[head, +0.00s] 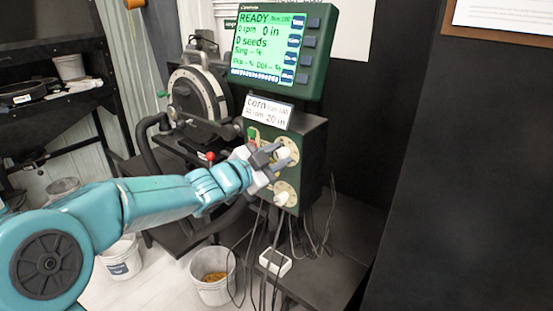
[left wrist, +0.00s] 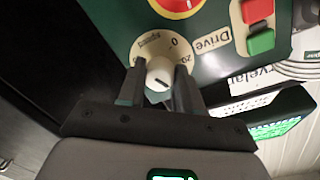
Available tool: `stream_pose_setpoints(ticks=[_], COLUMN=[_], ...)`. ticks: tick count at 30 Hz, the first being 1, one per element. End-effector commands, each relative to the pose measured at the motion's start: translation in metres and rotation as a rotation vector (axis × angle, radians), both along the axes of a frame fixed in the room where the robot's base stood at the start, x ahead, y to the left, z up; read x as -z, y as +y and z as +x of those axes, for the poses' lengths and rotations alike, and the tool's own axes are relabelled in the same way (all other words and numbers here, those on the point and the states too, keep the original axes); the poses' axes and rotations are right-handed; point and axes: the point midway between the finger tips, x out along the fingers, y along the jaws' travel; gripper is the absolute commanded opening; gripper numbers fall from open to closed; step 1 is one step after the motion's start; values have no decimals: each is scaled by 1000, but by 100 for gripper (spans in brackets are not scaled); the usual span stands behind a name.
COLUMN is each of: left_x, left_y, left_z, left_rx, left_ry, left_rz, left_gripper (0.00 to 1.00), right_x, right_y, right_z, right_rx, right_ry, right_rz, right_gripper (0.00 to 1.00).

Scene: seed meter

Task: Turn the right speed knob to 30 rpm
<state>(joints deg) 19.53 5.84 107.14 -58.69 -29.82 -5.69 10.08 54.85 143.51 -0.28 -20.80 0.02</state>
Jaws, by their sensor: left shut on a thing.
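My left gripper (head: 273,160) is at the upper dial on the front of the dark green control box (head: 312,140). In the left wrist view the gripper (left wrist: 158,84) is shut on a cream knob (left wrist: 159,72), one finger on each side. A short dark pointer line shows on the knob, and its round scale plate (left wrist: 150,45) carries numbers, a 0 among them. A second, lower knob (head: 282,199) on its round plate is free. The green display (head: 268,45) reads READY, 0 rpm, 0 in and 0 seeds. My right gripper is not in view.
A card (head: 267,112) reading corn and 20 in sits above the knobs. Red (left wrist: 257,11) and green (left wrist: 261,42) buttons lie near the held knob by the word Drive. Cables hang below the box, near a bucket (head: 213,283) of seed.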

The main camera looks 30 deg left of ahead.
Motion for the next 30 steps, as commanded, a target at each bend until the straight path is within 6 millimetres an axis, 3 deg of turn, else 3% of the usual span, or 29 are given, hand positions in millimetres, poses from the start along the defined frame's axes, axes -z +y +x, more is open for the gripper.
stream_pose_setpoints(ticks=[9, 10, 12, 23, 26, 30], left_x=[0, 0, 0, 0, -2, -5], left_y=[0, 0, 0, 1, 3, 8], left_z=[0, 0, 0, -4, -18, -51], left_rx=[1, 1, 1, 0, -2, -4], left_ry=[0, 0, 0, 0, -1, -1], left_rz=[1, 1, 1, 0, 0, 1], left_gripper=[4, 38, 60, 60, 60, 60], right_x=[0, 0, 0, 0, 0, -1], right_y=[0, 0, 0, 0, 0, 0], right_z=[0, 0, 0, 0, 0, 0], right_rx=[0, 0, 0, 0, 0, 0], right_ry=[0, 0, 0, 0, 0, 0], right_rz=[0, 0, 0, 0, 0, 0], right_gripper=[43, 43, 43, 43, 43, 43])
